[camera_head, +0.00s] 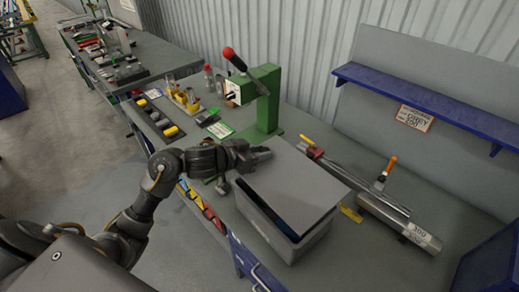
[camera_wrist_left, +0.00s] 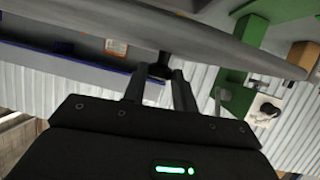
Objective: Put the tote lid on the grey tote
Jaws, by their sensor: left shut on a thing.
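The tote lid (camera_head: 297,184), a flat grey panel, lies over most of the tote's opening. A dark gap shows between the lid and the tote's near-left rim, so the lid is not flush there. I cannot tell whether its far side touches the rim. My left gripper (camera_head: 262,156) is shut on the lid at its far-left edge. In the left wrist view, the lid (camera_wrist_left: 205,38) spans the top, with the fingers (camera_wrist_left: 160,80) at its edge. My right gripper is not in view.
The green press (camera_head: 268,100) with a red-knobbed lever stands just behind my left gripper. A metal cylinder (camera_head: 398,220) and a clamp (camera_head: 325,160) lie right of the tote. A blue shelf (camera_head: 430,105) is on the back panel.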

